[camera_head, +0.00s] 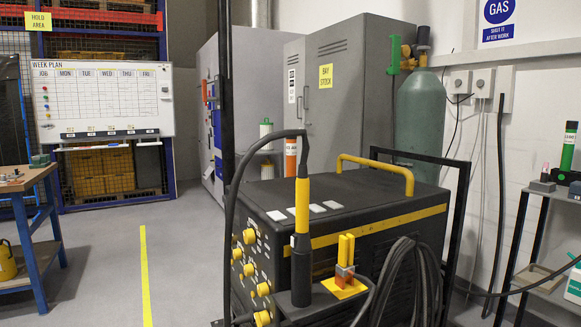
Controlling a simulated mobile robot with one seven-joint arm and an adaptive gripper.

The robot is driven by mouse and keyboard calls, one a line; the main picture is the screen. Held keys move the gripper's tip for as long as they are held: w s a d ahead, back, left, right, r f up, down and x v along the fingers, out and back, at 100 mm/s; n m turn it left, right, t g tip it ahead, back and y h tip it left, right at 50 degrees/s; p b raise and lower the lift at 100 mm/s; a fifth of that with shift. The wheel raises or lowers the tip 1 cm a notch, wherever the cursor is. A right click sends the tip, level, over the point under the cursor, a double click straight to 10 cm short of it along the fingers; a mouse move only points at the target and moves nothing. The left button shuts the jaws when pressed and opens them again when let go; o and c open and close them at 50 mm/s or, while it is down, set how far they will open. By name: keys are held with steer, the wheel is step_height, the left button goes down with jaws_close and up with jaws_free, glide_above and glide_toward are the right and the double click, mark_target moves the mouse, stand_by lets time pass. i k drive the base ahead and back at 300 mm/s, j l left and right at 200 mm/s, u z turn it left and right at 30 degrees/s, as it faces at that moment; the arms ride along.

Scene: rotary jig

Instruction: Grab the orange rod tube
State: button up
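An orange rod tube (290,162) with a pale label stands upright in the middle of the head view, behind the black welding machine. The cable and torch pass just right of it, and its lower end is hidden behind the machine. A white tube with a green cap (266,140) stands just left of it. My gripper is not in view.
The black welding machine (375,205), with a yellow-handled torch (302,210) and coiled cable, fills the centre foreground. Grey cabinets (345,90) and a green gas cylinder (422,120) stand behind. A blue-framed bench (35,215) is at left. The floor (185,255) between is clear.

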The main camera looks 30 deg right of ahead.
mark_target(292, 144)
steer(key=i, duration=0.9)
steer(key=i+j, duration=0.15)
steer(key=i, duration=0.7)
steer(key=i+z, duration=0.1)
steer(key=i, duration=0.8)
steer(key=j, duration=0.1)
